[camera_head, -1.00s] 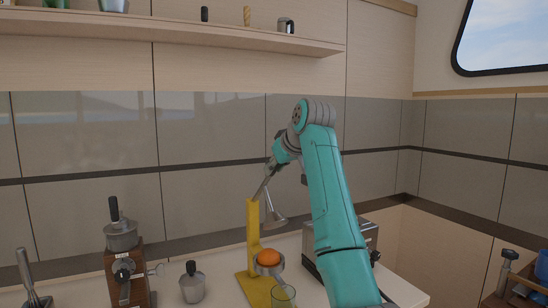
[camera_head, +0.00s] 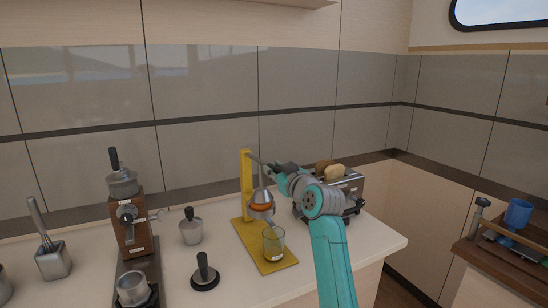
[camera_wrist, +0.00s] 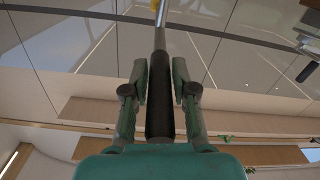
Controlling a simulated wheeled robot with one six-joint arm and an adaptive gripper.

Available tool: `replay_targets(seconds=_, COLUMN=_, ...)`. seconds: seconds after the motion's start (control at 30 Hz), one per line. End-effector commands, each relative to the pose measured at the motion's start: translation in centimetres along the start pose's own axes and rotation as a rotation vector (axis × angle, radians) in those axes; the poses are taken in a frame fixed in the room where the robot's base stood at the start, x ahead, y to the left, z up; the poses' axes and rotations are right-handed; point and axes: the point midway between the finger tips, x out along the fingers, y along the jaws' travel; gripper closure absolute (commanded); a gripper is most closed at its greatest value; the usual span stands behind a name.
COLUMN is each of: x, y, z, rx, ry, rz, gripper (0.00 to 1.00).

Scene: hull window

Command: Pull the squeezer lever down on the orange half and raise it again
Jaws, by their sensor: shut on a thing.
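The yellow squeezer (camera_head: 247,188) stands on the counter. Its lever (camera_head: 257,159) runs from the post top toward my gripper, close to level. The metal press cone (camera_head: 262,196) is down on the orange half (camera_head: 260,207), which shows only as an orange band in the cup. A glass (camera_head: 273,243) stands on the yellow base below the cup. My gripper (camera_head: 280,170) is at the lever's outer end. In the wrist view my gripper (camera_wrist: 160,95) is shut around the dark lever handle (camera_wrist: 160,120), with a finger on each side; the metal rod (camera_wrist: 160,38) runs beyond it.
A toaster (camera_head: 350,190) with bread stands close behind my arm. A grinder (camera_head: 128,215), a small metal pot (camera_head: 191,228), a tamper (camera_head: 205,272) and a knock-box-like container (camera_head: 52,258) stand to the left. The counter's right front corner is clear.

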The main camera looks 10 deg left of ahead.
Motion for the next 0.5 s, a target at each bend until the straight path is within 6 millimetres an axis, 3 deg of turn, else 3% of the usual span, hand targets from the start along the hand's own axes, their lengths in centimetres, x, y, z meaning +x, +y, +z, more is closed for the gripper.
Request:
replay_targets(seconds=0.2, x=-0.1, y=-0.4, z=1.9, rx=0.0, ry=0.064, rz=0.013, gripper=1.0)
replay_targets(seconds=0.5, x=0.0, y=-0.5, z=2.5, rx=-0.001, ry=0.096, rz=0.019, gripper=1.0)
